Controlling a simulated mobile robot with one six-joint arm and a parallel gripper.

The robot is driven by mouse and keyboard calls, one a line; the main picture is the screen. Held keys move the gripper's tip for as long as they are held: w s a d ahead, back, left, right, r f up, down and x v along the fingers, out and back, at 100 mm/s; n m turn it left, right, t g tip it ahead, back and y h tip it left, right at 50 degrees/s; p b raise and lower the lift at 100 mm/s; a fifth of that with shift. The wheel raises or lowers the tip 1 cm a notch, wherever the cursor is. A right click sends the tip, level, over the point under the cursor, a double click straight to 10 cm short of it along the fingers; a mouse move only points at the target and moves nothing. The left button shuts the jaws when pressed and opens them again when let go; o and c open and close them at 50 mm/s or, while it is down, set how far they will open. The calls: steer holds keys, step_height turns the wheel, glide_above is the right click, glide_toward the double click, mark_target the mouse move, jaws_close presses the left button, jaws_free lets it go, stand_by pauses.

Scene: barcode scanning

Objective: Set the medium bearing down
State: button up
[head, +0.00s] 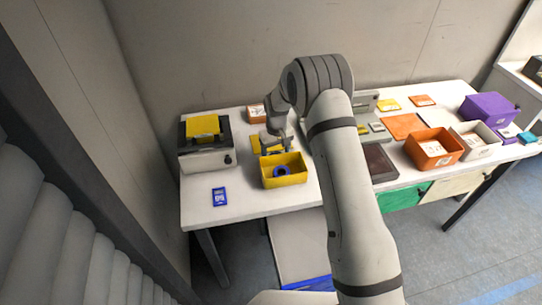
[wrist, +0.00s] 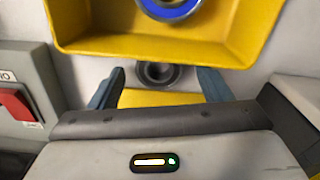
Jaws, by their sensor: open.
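My gripper (head: 272,146) is low over the left part of the table, just behind the yellow bin. In the wrist view its fingers (wrist: 160,84) are apart. A dark grey ring-shaped bearing (wrist: 158,74) sits between the fingertips, with a gap on each side. It is at the edge of a yellow pad (wrist: 160,98), which is partly hidden by my gripper body. A blue-ringed bearing (head: 282,170) lies in the yellow bin (head: 285,182); it also shows in the wrist view (wrist: 170,10). I cannot tell by size which bearing is the medium one.
A grey device with a yellow top (head: 204,145) stands at the left back. A blue card (head: 219,196) lies in front of it. An orange bin (head: 433,149), a white bin (head: 474,141) and a purple box (head: 486,108) stand right. The left front table is mostly clear.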

steer(key=shift+f, duration=0.45)
steer(key=c, duration=1.2)
